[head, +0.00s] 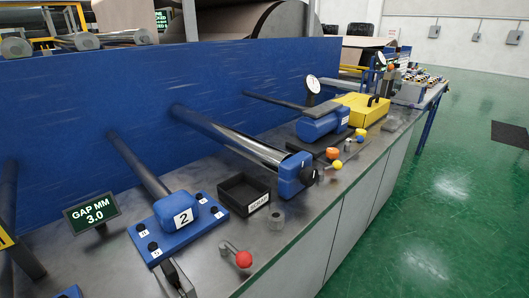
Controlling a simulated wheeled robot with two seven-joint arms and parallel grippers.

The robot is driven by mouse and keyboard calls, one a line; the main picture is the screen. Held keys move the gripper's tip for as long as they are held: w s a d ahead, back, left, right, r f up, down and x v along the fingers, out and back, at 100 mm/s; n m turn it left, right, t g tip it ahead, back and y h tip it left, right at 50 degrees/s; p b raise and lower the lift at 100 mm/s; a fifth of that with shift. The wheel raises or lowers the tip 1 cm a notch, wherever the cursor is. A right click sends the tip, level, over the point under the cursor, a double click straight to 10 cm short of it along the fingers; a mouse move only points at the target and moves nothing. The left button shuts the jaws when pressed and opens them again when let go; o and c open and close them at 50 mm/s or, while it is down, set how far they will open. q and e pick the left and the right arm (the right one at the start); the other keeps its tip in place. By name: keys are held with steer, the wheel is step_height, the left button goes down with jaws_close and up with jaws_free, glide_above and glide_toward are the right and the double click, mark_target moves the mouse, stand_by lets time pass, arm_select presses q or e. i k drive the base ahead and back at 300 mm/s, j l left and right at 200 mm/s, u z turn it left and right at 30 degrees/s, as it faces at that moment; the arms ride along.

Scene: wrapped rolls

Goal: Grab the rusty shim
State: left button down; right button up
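I cannot make out a rusty shim in the head view. A blue block marked 2 (178,211) sits on a blue plate (160,243) with several black knobs and small white labels. Neither of my grippers can be made out.
A sign (92,210) reads "GAP MM 3.0". A red-knobbed lever (243,258) and a grey nut-like piece (275,217) are near the bench's front edge. A blue wall (90,95) with projecting rollers closes the back. A yellow case (362,108) stands farther right. Green floor (450,190) is open.

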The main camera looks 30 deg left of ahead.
mark_target(170, 270)
steer(key=u, duration=1.85)
